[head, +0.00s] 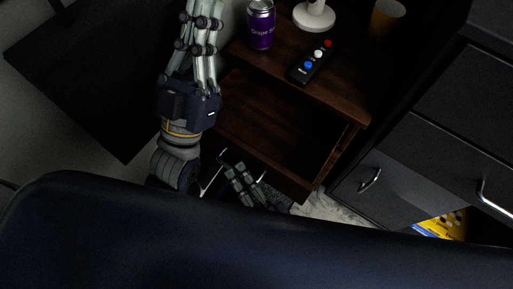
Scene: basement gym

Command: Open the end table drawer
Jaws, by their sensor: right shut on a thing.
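The dark brown end table (350,112) stands in the middle of the head view. Below its top, a bare wooden interior (275,115) shows behind a front board (292,186). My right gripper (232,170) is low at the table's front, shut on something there. It lies by thin bright metal pieces that look like the drawer's handle, which its fingers partly hide. My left gripper (204,12) points up the picture beside the table's left side, its fingertips cut by the top edge.
On the tabletop are a purple can (261,25), a black remote (311,62), a white round base (314,16) and a yellow cup (387,17). A dark cabinet with metal handles (370,180) stands close on the right. A dark panel (95,75) is at left.

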